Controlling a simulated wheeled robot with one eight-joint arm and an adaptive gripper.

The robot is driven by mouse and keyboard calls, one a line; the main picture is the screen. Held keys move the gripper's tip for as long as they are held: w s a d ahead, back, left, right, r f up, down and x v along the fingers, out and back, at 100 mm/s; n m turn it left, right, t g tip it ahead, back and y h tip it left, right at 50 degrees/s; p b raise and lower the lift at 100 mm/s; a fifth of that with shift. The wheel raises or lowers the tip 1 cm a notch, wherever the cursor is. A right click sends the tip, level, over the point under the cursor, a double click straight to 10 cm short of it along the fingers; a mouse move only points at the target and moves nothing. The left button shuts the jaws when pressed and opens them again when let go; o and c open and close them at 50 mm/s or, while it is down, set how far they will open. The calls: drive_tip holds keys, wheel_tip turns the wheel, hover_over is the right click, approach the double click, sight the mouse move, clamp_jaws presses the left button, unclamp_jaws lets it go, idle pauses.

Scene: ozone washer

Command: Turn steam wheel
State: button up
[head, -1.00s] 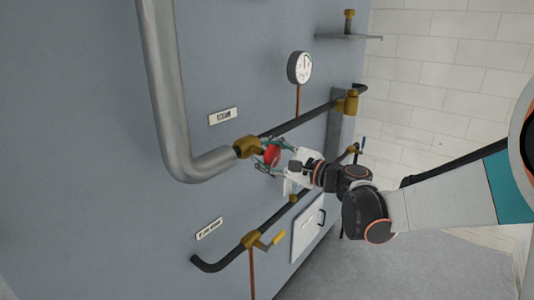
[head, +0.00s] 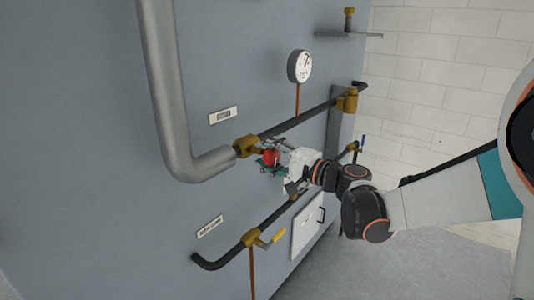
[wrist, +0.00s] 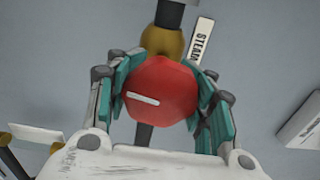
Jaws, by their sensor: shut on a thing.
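The red steam wheel (wrist: 160,92) sits in front of a brass valve body (wrist: 163,42) in the wrist view, with a pale slot mark on its face. A STEAM label (wrist: 203,42) is on the panel beside it. My gripper (wrist: 163,90) has its teal fingers on both sides of the wheel and is shut on it. In the head view the wheel (head: 271,158) is partly hidden by my gripper (head: 270,161), and the brass valve (head: 247,146) joins a thick grey pipe (head: 165,90). The label (head: 223,116) is above the valve.
A round gauge (head: 299,66) is above the dark pipe (head: 300,122). A lower brass valve with a yellow handle (head: 273,238) sits below my gripper. A white hatch (head: 308,228) is on the panel at lower right. A small shelf (head: 340,37) juts out at top.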

idle(0.3)
drive_tip(key=o, duration=1.2)
drive_tip(key=shift+s, duration=0.1)
drive_tip(key=v, duration=1.2)
